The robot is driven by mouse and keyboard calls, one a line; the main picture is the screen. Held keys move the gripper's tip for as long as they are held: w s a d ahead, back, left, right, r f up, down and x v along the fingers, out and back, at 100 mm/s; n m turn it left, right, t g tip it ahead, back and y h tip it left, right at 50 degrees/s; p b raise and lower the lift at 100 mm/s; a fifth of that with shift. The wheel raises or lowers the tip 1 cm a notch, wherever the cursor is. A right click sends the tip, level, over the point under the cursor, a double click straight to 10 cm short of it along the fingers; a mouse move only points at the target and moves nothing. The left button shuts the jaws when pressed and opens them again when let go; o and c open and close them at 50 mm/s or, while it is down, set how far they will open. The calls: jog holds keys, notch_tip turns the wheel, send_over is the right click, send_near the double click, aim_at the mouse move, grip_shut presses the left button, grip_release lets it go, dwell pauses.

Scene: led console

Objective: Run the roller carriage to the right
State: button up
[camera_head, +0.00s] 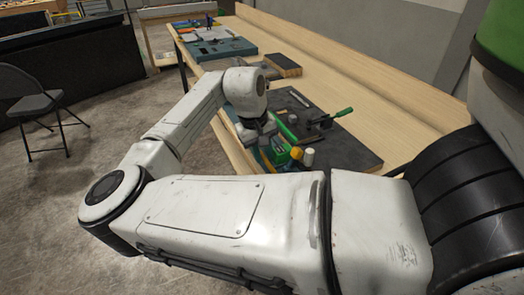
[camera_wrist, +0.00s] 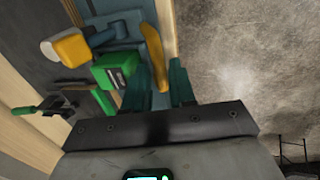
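My gripper (camera_wrist: 160,85) points down at the near left edge of the workbench, its two dark teal fingers a little apart. A long yellow piece (camera_wrist: 155,45) lies in line with the gap between them; I cannot tell if they touch it. Beside the fingers is a green block with a dark panel (camera_wrist: 117,70). Beyond it is a yellow cylinder with a white end (camera_wrist: 72,48). In the head view my gripper (camera_head: 262,140) is mostly hidden behind my wrist, near green and yellow parts (camera_head: 283,156). I cannot tell which part is the roller carriage.
A dark board (camera_head: 345,150) lies on the wooden workbench (camera_head: 400,120), with a green-handled tool (camera_head: 330,118) on it. A teal mat (camera_head: 222,48) with tools lies farther back. A black folding chair (camera_head: 35,100) stands left on open concrete floor (camera_head: 100,150).

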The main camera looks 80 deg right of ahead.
grip_shut()
dwell(0.3)
jog(key=s+a+p, duration=0.1)
jog(key=a, duration=0.1)
jog(key=s+a+p, duration=0.2)
jog(key=shift+s+r, duration=0.1)
jog(key=shift+s, duration=0.15)
jog(key=shift+s+a, duration=0.2)
jog(key=shift+o, duration=1.6)
grip_release()
jog(key=shift+a, duration=0.1)
